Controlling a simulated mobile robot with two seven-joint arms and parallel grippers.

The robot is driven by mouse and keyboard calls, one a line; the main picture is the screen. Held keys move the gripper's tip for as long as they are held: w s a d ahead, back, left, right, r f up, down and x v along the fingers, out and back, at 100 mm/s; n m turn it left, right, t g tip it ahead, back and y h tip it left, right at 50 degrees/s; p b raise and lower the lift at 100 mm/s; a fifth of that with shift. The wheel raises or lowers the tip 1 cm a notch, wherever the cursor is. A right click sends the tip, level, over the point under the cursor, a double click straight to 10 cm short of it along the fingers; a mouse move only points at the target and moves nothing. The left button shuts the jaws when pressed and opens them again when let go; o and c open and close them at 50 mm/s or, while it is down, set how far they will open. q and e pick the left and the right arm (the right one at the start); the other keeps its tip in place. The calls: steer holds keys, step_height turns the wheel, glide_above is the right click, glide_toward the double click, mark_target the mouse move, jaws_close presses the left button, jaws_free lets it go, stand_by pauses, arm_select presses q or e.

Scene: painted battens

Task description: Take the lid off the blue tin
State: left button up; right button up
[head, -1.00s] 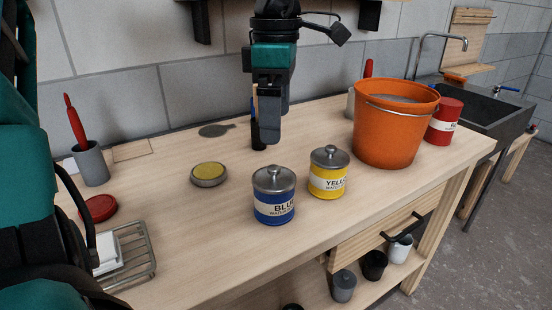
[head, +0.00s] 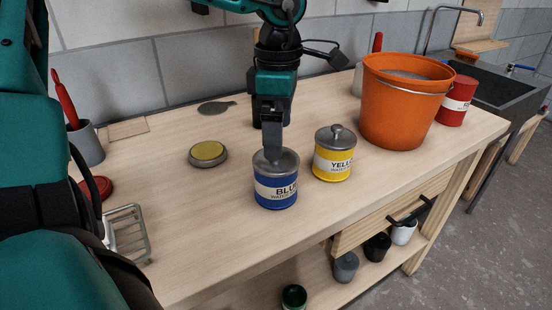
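The blue tin (head: 275,192) stands upright near the middle of the bench, with a white label. Its grey metal lid (head: 288,160) sits on top. My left gripper (head: 272,155) points straight down over the lid, with its fingertips at the lid's knob. The near finger hides the knob, so I cannot tell whether the fingers are closed on it. My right gripper is not in view.
A yellow tin (head: 333,161) with a grey lid stands close to the right. Behind it are an orange bucket (head: 402,110) and a red tin (head: 455,100). A round tin with a yellow top (head: 208,153) lies left. A wire rack (head: 128,232) is front left.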

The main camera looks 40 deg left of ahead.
mark_target(289, 163)
arm_select(q)
step_height(289, 163, down, 4)
steer(key=shift+s+a+f, duration=0.1)
steer(key=shift+s+a, duration=0.05)
steer(key=shift+c, duration=0.3)
steer(key=c, duration=0.6)
steer(key=shift+c, duration=0.2)
